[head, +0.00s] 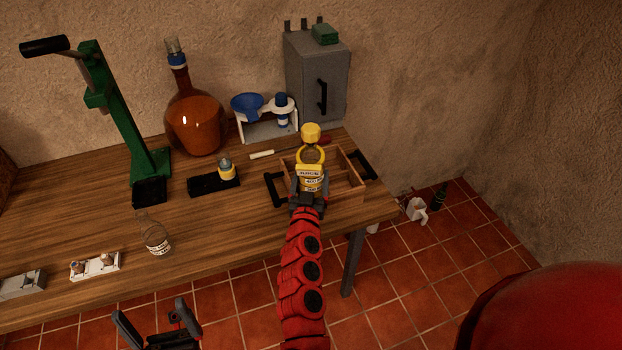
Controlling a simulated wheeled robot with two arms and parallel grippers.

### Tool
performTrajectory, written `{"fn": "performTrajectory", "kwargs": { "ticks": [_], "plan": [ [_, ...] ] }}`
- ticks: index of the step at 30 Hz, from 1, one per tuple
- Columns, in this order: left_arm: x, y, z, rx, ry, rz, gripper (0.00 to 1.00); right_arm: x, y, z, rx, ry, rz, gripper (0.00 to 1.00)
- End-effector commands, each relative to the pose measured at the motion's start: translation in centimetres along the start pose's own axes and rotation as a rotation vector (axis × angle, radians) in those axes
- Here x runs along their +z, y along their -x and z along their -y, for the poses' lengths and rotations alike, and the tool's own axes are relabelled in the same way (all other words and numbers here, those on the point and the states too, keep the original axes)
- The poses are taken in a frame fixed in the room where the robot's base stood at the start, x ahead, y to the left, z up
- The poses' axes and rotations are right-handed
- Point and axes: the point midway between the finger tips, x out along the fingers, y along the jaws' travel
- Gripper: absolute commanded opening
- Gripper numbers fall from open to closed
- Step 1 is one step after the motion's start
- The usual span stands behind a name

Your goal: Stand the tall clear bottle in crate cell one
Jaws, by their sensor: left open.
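A clear empty bottle (157,241) with a white label stands uncapped near the front of the bench, left of the middle. The wooden crate (351,187) with black handles sits at the bench's right end. My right gripper (310,186) is at the crate, its fingers closed on both sides of a yellow-capped bottle labelled JUICE (312,171). This bottle is upright at the crate; its base is hidden, so I cannot tell whether it touches the crate floor. My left gripper (157,318) is open and empty, low in front of the bench edge, below the clear bottle.
A green lever press (122,115) and a large amber flask (195,125) stand at the back. A white stand (265,128) holds a blue funnel; a grey cabinet (312,80) is behind the crate. A black tray (203,187) holds a small yellow jar. Bench around the clear bottle is free.

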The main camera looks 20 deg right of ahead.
Motion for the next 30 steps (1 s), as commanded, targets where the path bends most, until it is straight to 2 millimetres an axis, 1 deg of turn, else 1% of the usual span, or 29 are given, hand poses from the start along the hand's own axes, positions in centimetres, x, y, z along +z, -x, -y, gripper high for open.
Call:
{"fn": "performTrajectory", "kwargs": {
  "ticks": [1, 6, 7, 9, 10, 16, 19, 20, 23, 30],
  "plan": [
    [0.0, -0.1, 0.0, 0.0, 0.0, 0.0, 1.0, -0.2, -0.1, 0.0, 0.0, 0.0, -0.004, 0.0],
    [0.1, 0.4, 0.0, 0.0, 0.0, 0.0, 1.0, 0.2, -0.1, 0.0, 0.0, 0.0, -0.004, 0.0],
    [0.1, 0.3, 0.0, 0.0, 0.0, 0.0, 1.0, 0.2, 0.0, 0.0, 0.0, 0.0, -0.003, 0.85],
    [0.1, 0.3, 0.0, 0.0, 0.0, 0.0, 1.0, 0.1, 0.0, 0.0, 0.0, 0.0, -0.002, 0.97],
    [0.1, 0.3, 0.0, 0.0, 0.0, 0.0, 1.0, 0.1, 0.0, 0.0, 0.0, 0.0, -0.002, 1.0],
    [0.0, 0.2, 0.0, 0.0, 0.0, 0.0, 1.0, 0.2, 0.0, 0.0, 0.0, 0.0, -0.001, 1.0],
    [-0.1, -0.2, 0.0, 0.0, 0.0, 0.0, 1.0, -0.3, 0.0, 0.0, 0.0, 0.0, 0.0, 1.0],
    [0.0, 0.0, 0.0, 0.0, 0.0, 0.0, 1.0, -0.1, 0.2, 0.1, -0.002, -0.001, 0.0, 1.0],
    [0.1, 0.5, 0.0, 0.0, 0.0, 0.0, 1.0, 0.3, 1.6, 0.2, -0.005, -0.002, 0.002, 1.0],
    [0.4, 2.2, -0.1, 0.0, 0.0, 0.0, 1.0, 0.4, 6.3, 0.3, -0.008, 0.0, -0.002, 1.0]
  ]
}}
